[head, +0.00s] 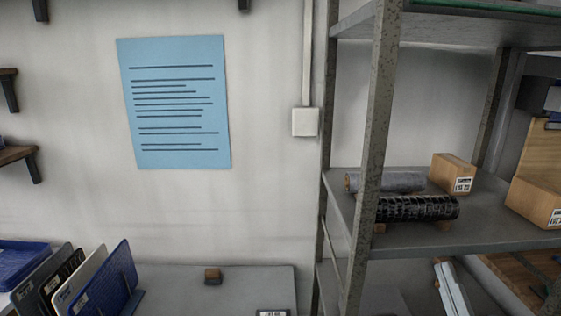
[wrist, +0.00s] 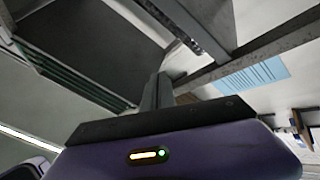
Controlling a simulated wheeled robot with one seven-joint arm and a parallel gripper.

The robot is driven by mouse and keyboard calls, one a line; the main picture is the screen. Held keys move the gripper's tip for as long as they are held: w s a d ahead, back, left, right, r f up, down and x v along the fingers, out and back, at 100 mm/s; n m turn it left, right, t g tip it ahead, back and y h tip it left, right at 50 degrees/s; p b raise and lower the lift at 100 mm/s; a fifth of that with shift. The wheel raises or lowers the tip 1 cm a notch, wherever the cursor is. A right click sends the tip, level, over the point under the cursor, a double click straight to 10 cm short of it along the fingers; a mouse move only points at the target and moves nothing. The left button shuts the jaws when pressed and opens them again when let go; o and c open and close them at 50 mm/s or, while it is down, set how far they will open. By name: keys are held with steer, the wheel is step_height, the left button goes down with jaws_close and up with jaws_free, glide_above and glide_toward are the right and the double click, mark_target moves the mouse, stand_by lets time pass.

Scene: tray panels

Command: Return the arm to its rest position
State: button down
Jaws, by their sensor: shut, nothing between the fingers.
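My gripper (wrist: 158,84) shows in the wrist view, beyond its purple housing and dark crossbar. Its grey fingers are together, with nothing between them. They point away from the camera toward the wall and a metal post. No part of my arm or gripper shows in the head view.
A metal shelf unit (head: 372,150) with rolls and boxes stands at right in the head view. A blue wall sheet (head: 175,103) also shows in the wrist view (wrist: 254,77). Upright panels, including a blue panel (head: 105,282), stand at lower left beside a blue tray (head: 22,262).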

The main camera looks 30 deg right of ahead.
steer(key=s+a+f+m+g+y, duration=0.1)
steer(key=s+a+f+g+y, duration=0.1)
steer(key=s+a+f+y, duration=0.2)
steer(key=s+a+f+m+g+y, duration=0.2)
steer(key=s+a+f, duration=0.3)
steer(key=a+f, duration=0.4)
steer(key=s+a+f+m+g+y+b, duration=0.1)
steer(key=s+a+f+y, duration=0.4)
steer(key=a, duration=0.5)
step_height(320, 180, down, 2)
steer(key=shift+s+m+g+y, duration=0.15)
steer(key=shift+m+g+y, duration=0.25)
steer(key=shift+g, duration=0.6)
